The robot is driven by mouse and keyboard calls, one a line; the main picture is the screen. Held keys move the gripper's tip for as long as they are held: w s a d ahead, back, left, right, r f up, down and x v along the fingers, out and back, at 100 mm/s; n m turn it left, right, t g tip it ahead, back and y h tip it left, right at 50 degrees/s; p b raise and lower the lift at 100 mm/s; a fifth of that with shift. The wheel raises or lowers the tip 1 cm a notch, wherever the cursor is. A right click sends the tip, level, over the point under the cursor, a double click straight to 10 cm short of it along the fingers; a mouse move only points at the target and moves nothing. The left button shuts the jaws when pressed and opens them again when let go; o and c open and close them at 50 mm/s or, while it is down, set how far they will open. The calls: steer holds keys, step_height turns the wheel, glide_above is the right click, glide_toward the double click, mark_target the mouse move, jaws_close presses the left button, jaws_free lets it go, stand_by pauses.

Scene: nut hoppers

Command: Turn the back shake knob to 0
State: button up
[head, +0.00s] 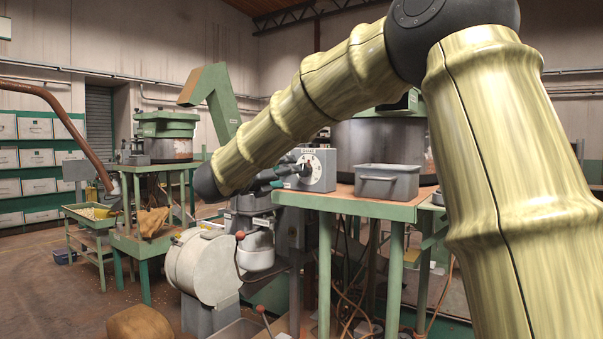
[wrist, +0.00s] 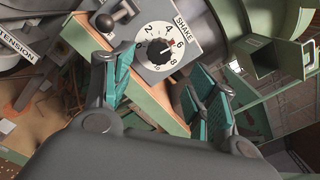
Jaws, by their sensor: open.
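A grey control box (wrist: 190,25) carries a white dial plate marked SHAKE with numbers around it. A round black knob (wrist: 157,49) sits at the middle of the dial, with a small red mark on its right side near the 4 and 6; its exact setting is hard to read. The box also shows in the head view (head: 323,157), on the green-edged bench, with its knob (head: 308,168) facing me. My gripper (wrist: 160,78) is open, its teal-padded fingers spread below and to either side of the dial. It looks apart from the knob and holds nothing.
A grey metal bin (head: 387,183) stands on the green-edged bench to the right of the box. A lever with a black ball (wrist: 105,22) sticks out left of the dial. A second green machine (head: 165,135) stands farther back left.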

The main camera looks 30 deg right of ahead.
mark_target(305, 170)
steer(key=p+x, duration=0.1)
steer(key=x, duration=0.8)
steer(key=shift+d, duration=0.1)
steer(key=shift+f, duration=0.1)
steer(key=c, duration=1)
steer(key=shift+c, duration=0.2)
